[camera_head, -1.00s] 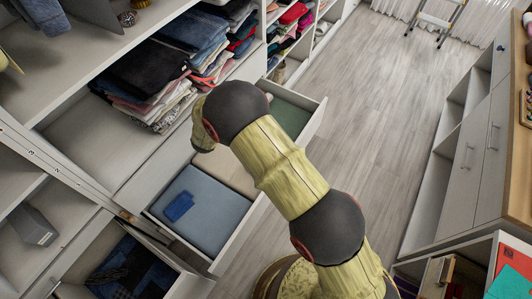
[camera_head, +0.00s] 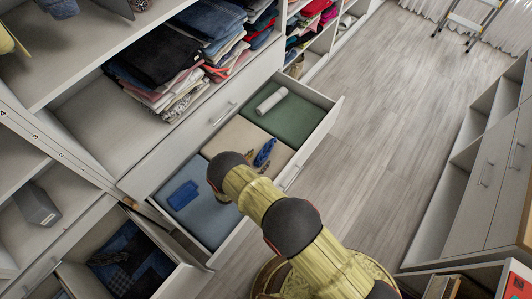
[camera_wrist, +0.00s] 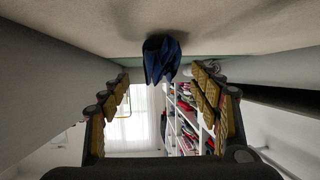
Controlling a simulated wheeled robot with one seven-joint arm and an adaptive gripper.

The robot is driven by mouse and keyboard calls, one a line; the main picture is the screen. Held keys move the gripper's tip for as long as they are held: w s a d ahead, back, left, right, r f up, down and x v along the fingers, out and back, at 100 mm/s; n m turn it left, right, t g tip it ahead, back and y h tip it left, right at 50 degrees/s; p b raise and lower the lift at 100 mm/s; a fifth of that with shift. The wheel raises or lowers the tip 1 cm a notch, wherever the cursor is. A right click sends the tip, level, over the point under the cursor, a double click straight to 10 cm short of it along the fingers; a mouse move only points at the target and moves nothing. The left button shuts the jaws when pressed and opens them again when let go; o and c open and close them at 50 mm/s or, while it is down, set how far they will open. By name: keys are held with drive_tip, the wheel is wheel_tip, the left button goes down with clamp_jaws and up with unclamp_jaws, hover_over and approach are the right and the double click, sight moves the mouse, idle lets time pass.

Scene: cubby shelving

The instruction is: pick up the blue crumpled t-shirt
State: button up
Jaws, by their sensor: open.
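The blue crumpled t-shirt (camera_head: 265,152) lies on the beige middle section of the open drawer in the head view, just right of my arm's end. In the wrist view the dark blue crumpled cloth (camera_wrist: 162,58) is ahead, centred at the top against the pale drawer floor. My gripper (camera_wrist: 160,80) is open, with a finger on either side of the view and nothing between them. The cloth appears beyond the fingertips and apart from them. In the head view my gripper is mostly hidden behind my arm.
A flat blue item (camera_head: 183,195) lies in the drawer's blue section. A pale roll (camera_head: 271,101) lies in the green section. The drawer front (camera_head: 310,147) and side walls enclose the space. Shelves with folded clothes (camera_head: 165,65) stand behind; the floor (camera_head: 385,110) at right is clear.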

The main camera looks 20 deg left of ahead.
sight(263, 154)
drive_tip(key=x, duration=0.1)
drive_tip(key=b+x, duration=0.1)
drive_tip(key=x, duration=0.1)
drive_tip(key=b+x, duration=0.1)
drive_tip(key=shift+w+a+f, duration=0.15)
drive_tip(key=shift+w+f, duration=0.15)
drive_tip(key=shift+f, duration=0.2)
drive_tip(key=shift+w, duration=0.45)
drive_tip(key=shift+c, duration=1.4)
drive_tip(key=c, duration=1)
drive_tip(key=shift+c, duration=0.3)
drive_tip(key=shift+r, duration=0.1)
